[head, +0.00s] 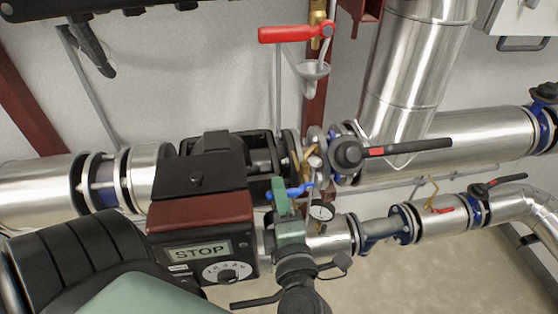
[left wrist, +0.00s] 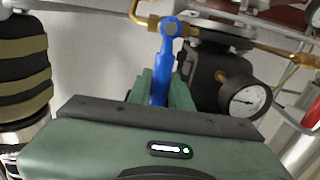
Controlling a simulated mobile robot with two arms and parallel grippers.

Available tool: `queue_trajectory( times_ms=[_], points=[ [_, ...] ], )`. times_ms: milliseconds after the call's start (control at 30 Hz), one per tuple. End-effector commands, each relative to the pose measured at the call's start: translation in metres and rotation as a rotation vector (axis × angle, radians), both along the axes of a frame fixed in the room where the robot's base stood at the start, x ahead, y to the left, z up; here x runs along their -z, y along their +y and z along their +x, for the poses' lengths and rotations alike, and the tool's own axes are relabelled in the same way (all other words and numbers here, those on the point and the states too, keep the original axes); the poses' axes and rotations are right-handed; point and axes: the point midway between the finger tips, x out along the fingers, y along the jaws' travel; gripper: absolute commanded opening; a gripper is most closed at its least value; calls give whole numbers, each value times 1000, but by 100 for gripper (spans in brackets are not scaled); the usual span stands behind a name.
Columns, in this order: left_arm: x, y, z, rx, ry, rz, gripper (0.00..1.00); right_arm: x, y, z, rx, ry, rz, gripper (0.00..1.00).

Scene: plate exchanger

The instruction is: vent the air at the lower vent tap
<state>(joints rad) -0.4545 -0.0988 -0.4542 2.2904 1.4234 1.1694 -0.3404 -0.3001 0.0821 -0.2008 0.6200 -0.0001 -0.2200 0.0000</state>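The blue tap lever (head: 298,190) sits at the brass pipework in the middle of the head view. In the left wrist view the blue lever (left wrist: 162,66) runs down from a hexagonal nut into my fingers. My left gripper (head: 281,197) has its green fingers on both sides of the lever and looks shut on it. The fingers also show in the left wrist view (left wrist: 162,90). The lever's end sticks out a little beyond the fingers in the head view. The outlet below the tap is partly hidden. My right gripper is in neither view.
A pressure gauge (head: 321,211) is close to the fingers. A red-handled tap (head: 295,34) is above a metal funnel (head: 310,72). A pump control box with a STOP display (head: 200,251) stands left of the gripper. A black valve lever (head: 405,148) juts out to the right.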

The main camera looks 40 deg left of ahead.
Motion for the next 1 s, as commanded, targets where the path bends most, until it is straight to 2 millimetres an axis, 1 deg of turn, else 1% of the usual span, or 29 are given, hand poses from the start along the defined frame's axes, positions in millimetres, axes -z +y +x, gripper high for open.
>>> queue_trajectory(
  times_ms=[33,67,567,667,833,1000],
  points=[
    [2,-1,0,0,4,-5,33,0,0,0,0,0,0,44],
    [2,0,0,0,4,-5,41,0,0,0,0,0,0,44],
    [0,0,0,0,2,1,41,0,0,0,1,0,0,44],
    [-2,0,0,0,12,10,41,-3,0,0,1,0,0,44],
    [-14,0,-1,2,103,88,41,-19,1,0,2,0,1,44],
    [-30,0,0,1,272,237,41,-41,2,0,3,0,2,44]
  ],
)
